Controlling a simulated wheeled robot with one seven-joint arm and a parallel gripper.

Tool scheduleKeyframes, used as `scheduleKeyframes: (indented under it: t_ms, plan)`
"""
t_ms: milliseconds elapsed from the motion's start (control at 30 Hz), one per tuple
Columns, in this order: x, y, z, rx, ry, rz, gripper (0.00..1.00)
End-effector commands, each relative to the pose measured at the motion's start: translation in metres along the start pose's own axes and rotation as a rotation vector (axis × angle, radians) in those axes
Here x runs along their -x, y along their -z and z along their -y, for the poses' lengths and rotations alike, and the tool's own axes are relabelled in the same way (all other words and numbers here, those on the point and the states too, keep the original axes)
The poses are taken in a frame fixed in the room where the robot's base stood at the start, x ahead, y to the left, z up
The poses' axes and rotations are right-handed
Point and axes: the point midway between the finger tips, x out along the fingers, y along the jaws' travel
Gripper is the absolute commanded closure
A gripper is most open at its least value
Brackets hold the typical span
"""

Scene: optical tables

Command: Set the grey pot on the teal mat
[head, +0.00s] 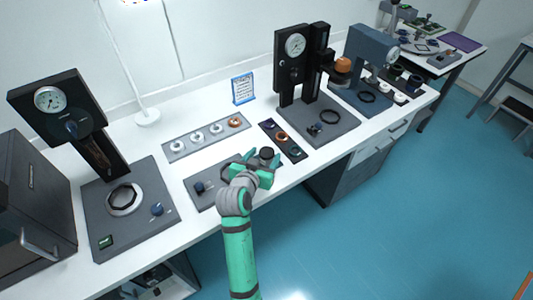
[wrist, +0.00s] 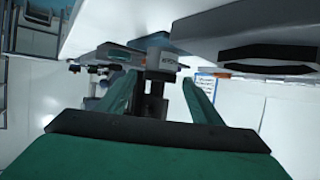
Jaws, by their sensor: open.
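My gripper (head: 262,165) is green and open, low over the front part of the middle grey base plate (head: 205,200). A small dark cylindrical thing (head: 267,153) shows by its fingertips; I cannot tell if it is the grey pot. In the wrist view my gripper's two fingers (wrist: 158,95) stand apart, with a dark block-like thing (wrist: 153,88) showing between them. I cannot tell if the fingers touch it.
A gauge stand (head: 72,115) stands at the left, and two more machines (head: 308,75) (head: 372,60) stand toward the right. A strip with several rings (head: 205,135) and a dark tray of rings (head: 283,140) lie nearby. Blue floor is open at right.

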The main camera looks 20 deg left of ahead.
Motion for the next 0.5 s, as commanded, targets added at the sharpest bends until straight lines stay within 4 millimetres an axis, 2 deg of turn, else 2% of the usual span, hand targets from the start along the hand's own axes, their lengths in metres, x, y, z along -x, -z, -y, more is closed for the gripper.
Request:
scheduleKeyframes:
  t_ms: [100,300,500]
  plan:
    - [0.025,0.000,0.000,0.000,0.000,-0.001,0.41]
    - [0.064,0.000,0.001,0.001,0.001,-0.001,0.41]
    - [0.087,0.000,0.000,0.001,0.000,-0.001,0.41]
